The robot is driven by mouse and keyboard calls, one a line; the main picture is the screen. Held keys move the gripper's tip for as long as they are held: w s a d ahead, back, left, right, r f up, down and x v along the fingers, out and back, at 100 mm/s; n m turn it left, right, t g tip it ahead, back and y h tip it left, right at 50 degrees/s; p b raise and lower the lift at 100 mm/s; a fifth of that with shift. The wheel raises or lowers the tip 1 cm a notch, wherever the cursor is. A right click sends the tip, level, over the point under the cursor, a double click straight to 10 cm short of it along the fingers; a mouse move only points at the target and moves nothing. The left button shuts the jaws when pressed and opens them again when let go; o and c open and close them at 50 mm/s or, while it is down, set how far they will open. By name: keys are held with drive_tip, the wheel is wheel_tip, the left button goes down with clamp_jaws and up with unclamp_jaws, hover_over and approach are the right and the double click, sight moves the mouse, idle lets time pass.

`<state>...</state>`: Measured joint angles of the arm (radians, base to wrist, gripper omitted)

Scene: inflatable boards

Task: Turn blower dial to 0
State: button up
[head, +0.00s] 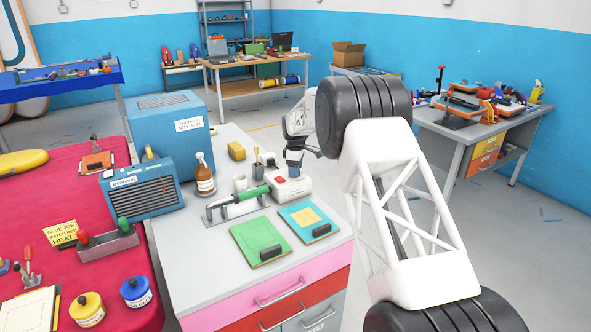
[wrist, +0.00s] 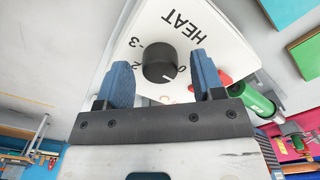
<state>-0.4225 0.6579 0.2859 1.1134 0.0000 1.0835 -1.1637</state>
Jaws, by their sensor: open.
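In the head view my gripper (head: 294,160) is just above the box.
A green-handled tool (head: 246,195) lies on a stand left of the blower. Green (head: 259,240) and blue-yellow (head: 303,216) boards lie in front.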

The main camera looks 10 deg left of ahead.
drive_tip(key=shift+r, duration=3.9)
